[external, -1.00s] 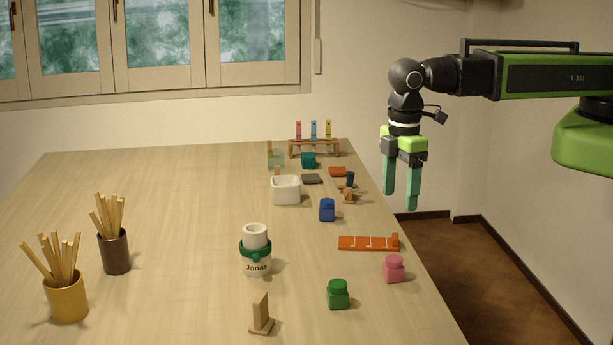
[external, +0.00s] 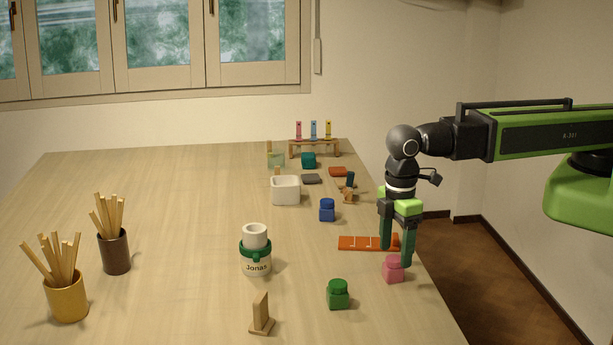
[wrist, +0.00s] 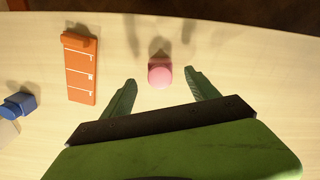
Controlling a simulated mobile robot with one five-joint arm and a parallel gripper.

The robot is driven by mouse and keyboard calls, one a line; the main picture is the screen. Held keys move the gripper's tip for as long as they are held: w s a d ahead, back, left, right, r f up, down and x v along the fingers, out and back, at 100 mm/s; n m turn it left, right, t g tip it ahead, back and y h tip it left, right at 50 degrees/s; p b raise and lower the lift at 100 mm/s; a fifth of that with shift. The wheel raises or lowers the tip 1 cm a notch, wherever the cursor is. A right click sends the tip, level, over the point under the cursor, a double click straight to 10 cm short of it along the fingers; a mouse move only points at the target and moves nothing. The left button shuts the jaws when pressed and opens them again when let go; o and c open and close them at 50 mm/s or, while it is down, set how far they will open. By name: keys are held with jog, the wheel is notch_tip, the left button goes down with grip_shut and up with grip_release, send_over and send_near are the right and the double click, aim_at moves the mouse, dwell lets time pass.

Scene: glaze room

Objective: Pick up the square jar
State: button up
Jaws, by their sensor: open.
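A small pink jar (external: 393,270) with a lid stands upright near the table's right edge. In the wrist view the pink jar (wrist: 159,73) shows between and slightly beyond my fingertips. My gripper (external: 397,255) points down, open and empty, with its fingers near the pink jar; I cannot tell whether they touch it. Similar jars in green (external: 338,294), blue (external: 327,210) and teal (external: 308,160) stand on the table. I cannot tell for sure which jar is the square one.
An orange marked strip (external: 362,243) lies beside my gripper. Two cups of sticks (external: 116,252) (external: 67,300) are far left.

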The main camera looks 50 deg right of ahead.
aim_at(395, 258)
notch_tip(395, 258, down, 4)
jog(key=shift+r+b, duration=0.2)
jog(key=shift+b, duration=0.95)
jog(key=shift+r, duration=0.15)
grip_shut()
